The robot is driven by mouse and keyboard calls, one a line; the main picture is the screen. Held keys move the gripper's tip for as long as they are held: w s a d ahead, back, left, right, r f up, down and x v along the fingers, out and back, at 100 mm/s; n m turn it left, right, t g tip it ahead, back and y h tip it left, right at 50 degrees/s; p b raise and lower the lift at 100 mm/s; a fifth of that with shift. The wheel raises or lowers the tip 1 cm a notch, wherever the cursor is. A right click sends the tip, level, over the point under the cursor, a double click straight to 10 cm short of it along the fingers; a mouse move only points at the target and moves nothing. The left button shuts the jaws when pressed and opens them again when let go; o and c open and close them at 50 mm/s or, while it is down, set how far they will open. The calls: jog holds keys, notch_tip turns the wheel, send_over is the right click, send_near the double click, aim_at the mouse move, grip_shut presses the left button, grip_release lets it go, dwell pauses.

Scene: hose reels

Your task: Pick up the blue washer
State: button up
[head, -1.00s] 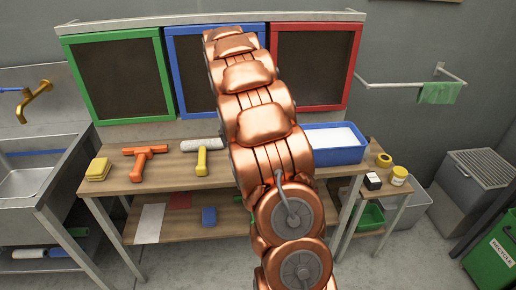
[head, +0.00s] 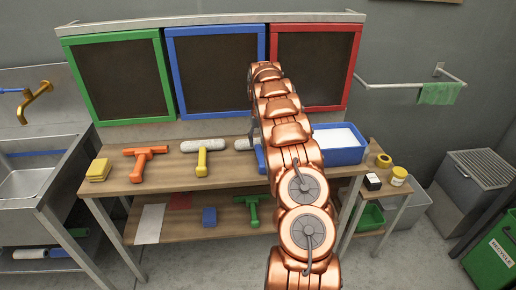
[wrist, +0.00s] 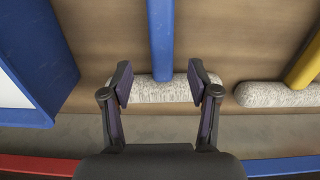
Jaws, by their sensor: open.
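The blue washer lies on the tabletop, with a blue handle (wrist: 160,38) and a fluffy grey-white sleeve (wrist: 150,90). In the head view my arm partly hides it; part of the sleeve (head: 243,144) and a bit of the blue handle (head: 260,158) show. My gripper (wrist: 160,82) is open and empty. In the wrist view its fingers point at the washer, one to each side of the line of the handle, over the sleeve. I cannot tell how high they are above it.
A yellow-handled washer (head: 202,158) and an orange squeegee (head: 145,162) lie to the left, with a yellow sponge (head: 98,170) beyond. A blue tray (head: 338,155) stands close on the right. Framed panels (head: 217,72) stand behind the table.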

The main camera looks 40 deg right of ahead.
aim_at(259, 150)
jog(key=shift+w+a+f+p, duration=0.1)
jog(key=shift+f+p, duration=0.6)
jog(key=shift+f, duration=0.9)
jog(key=shift+w+f+p, duration=0.1)
jog(key=shift+f+p, duration=0.55)
jog(key=shift+f, duration=0.9)
grip_shut()
jog(key=shift+r, duration=0.1)
notch_tip(259, 150, up, 10)
jog(key=b, duration=0.3)
jog(key=shift+s, duration=0.1)
